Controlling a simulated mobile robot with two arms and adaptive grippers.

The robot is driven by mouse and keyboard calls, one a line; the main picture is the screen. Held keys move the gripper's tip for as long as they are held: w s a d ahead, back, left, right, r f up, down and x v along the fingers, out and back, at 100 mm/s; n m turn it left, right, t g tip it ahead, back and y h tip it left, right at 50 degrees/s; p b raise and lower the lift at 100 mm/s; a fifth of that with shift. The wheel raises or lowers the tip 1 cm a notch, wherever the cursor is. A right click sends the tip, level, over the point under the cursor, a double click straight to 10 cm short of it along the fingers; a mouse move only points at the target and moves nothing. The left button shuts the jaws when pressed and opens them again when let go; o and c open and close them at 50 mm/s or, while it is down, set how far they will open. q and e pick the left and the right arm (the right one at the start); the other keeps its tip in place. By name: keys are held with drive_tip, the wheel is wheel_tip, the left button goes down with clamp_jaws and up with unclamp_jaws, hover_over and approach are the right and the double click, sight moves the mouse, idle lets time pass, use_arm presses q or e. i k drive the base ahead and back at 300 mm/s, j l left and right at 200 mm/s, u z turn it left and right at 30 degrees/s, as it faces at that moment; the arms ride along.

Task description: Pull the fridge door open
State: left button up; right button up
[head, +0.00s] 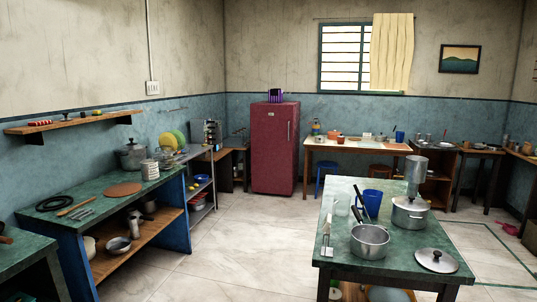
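The fridge (272,150) is a dark red upright box against the far blue wall, left of the window. Its door looks shut. A light vertical handle (289,131) is on the upper right part of its front. A small purple and dark object (276,96) stands on its top. The fridge is well away, across the room. Neither of my grippers shows in the head view.
A green-topped table (345,190) with pots stands at front right. A green counter (100,205) with a shelf runs along the left wall. Blue stools (325,175) are right of the fridge. Open tiled floor (235,235) lies between.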

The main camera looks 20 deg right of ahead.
sight(272, 125)
drive_tip(key=i+l+u, duration=0.15)
drive_tip(key=i, duration=1)
drive_tip(key=i+z, duration=0.2)
drive_tip(key=i, duration=0.3)
drive_tip(key=i+z, duration=0.15)
drive_tip(key=i, duration=0.4)
drive_tip(key=i+j+z, duration=0.2)
drive_tip(key=i, duration=0.3)
drive_tip(key=i+j+z, duration=0.15)
drive_tip(key=i, duration=0.35)
drive_tip(key=i+j+z, duration=0.2)
drive_tip(key=i, duration=0.3)
drive_tip(key=i+j+z, duration=0.1)
drive_tip(key=i+z, duration=0.2)
drive_tip(key=i, duration=2.2)
